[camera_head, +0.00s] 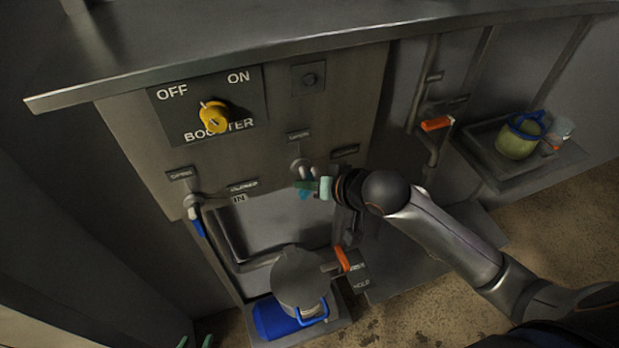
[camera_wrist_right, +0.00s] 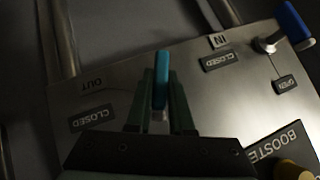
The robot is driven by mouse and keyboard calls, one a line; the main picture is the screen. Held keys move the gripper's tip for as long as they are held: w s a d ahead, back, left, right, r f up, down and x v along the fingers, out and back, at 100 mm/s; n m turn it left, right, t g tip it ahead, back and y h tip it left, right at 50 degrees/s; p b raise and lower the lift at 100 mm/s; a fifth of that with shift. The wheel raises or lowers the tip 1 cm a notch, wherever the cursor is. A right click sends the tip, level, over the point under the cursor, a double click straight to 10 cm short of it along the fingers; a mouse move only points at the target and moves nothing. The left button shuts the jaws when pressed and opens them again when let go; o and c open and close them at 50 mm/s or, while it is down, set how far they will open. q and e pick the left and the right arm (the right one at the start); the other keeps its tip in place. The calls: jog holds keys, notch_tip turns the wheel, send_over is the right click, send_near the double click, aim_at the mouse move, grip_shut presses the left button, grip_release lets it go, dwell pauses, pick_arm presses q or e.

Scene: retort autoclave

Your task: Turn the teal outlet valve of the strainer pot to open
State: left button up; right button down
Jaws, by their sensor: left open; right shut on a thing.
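The teal outlet valve handle (camera_head: 303,195) is on the grey panel, below its pale pivot, and points mostly downward. In the right wrist view the teal handle (camera_wrist_right: 161,78) stands between the two dark green fingers of my right gripper (camera_wrist_right: 161,95). My right gripper (camera_head: 320,187) is shut on this handle, its arm coming from the right. A CLOSED label (camera_wrist_right: 92,117) and an OUT label (camera_wrist_right: 92,85) lie left of the fingers in that view. My left gripper (camera_head: 195,342) shows only its green fingertips, apart and empty, at the bottom edge. The strainer pot (camera_head: 300,277) stands below the panel.
A blue-handled inlet valve (camera_head: 196,222) is at the panel's left. A yellow booster knob (camera_head: 213,116) sits above. An orange handle (camera_head: 342,259) is beside the pot, another orange handle (camera_head: 437,124) at right. A tray (camera_head: 485,160) holds a green pot (camera_head: 516,143).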

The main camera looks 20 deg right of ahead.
jog(key=n+h, duration=0.2)
jog(key=h, duration=0.1)
jog(key=shift+h, duration=0.3)
dwell(0.6)
jog(key=c, duration=0.8)
grip_release()
jog(key=shift+r, duration=0.15)
